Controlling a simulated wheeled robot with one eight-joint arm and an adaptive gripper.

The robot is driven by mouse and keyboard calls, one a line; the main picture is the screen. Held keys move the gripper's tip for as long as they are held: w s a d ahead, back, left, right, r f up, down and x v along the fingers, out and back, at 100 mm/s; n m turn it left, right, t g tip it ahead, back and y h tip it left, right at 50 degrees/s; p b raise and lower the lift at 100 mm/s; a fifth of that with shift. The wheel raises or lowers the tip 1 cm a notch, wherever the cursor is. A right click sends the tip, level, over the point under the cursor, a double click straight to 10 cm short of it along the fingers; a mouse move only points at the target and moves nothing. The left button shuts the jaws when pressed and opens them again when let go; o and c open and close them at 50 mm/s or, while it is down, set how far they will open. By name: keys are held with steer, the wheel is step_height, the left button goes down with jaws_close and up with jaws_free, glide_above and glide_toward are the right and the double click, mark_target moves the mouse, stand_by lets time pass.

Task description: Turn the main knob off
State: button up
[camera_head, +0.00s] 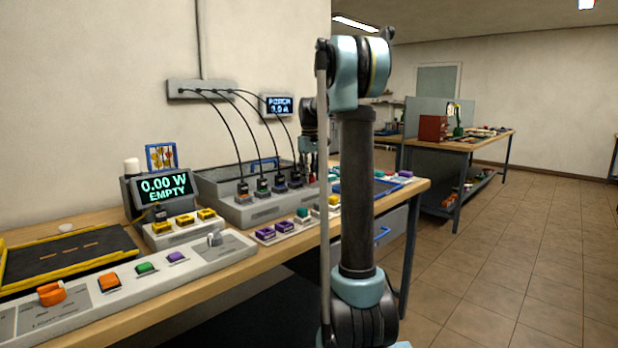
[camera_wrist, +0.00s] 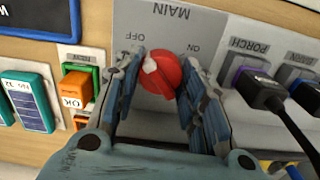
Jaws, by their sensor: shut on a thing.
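The red main knob (camera_wrist: 163,76) sits on a grey panel (camera_wrist: 205,30) marked MAIN in the wrist view, with OFF printed on the left and ON on the right. A pale mark shows on the knob's upper left part, toward the OFF side. My gripper (camera_wrist: 161,62) is shut on the knob, one finger on each side of it. In the head view my gripper is mostly hidden behind my arm at the far part of the bench, and I cannot make out the knob there.
A black plug (camera_wrist: 262,92) with a cable sits right of the knob, near the PORCH label. An orange block (camera_wrist: 78,90) and a teal block (camera_wrist: 28,100) lie left. In the head view, a display (camera_head: 163,189) reads 0.00 W EMPTY, and a wall display (camera_head: 279,104) reads PORCH.

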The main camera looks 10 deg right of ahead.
steer(key=shift+w+n, duration=0.1)
steer(key=shift+n, duration=0.3)
steer(key=o, duration=1.1)
steer(key=shift+r, duration=0.1)
step_height(320, 180, up, 12)
steer(key=shift+f, duration=0.15)
